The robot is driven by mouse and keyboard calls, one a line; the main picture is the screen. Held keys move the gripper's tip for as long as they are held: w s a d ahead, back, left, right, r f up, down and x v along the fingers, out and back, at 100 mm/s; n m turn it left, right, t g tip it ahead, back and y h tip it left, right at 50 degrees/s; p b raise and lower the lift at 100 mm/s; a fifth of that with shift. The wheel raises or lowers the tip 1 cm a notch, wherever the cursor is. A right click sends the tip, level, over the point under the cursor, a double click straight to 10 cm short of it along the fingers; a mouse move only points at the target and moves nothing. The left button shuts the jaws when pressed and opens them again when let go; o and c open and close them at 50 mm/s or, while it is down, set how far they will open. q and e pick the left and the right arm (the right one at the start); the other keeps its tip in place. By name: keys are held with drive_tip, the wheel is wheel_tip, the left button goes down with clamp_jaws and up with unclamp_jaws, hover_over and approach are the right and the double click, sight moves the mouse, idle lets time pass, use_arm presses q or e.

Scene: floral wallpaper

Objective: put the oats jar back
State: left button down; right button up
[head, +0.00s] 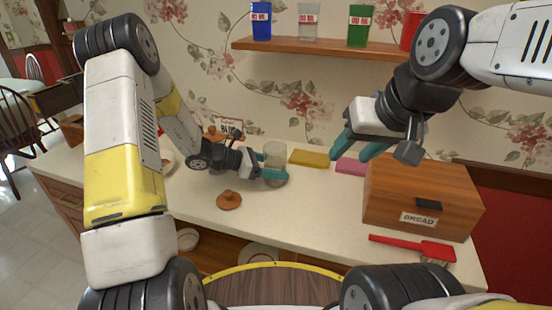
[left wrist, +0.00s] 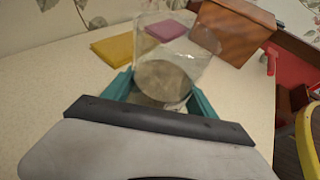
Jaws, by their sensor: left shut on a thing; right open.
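A clear jar (head: 274,152) stands upright near the middle of the counter, between the teal fingers of my left gripper (head: 272,174). The left gripper is shut on it. In the left wrist view the jar (left wrist: 178,50) looks see-through, with a greyish-beige round area low inside; no label shows. Whether its base touches the counter is hard to tell. A brown lid with a knob (head: 229,200) lies on the counter in front of the left gripper, apart from the jar. My right gripper (head: 360,147) is open and empty, in the air left of the bread box.
A wooden bread box (head: 415,200) stands at the right, with a red brush (head: 415,246) in front. Yellow (head: 309,158) and pink (head: 350,166) flat pieces lie behind the jar. A wall shelf (head: 320,49) holds several coloured cups. The counter's front middle is clear.

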use_arm(q)
drive_tip(key=shift+f, duration=0.15)
drive_tip(key=shift+c, duration=1.3)
unclamp_jaws()
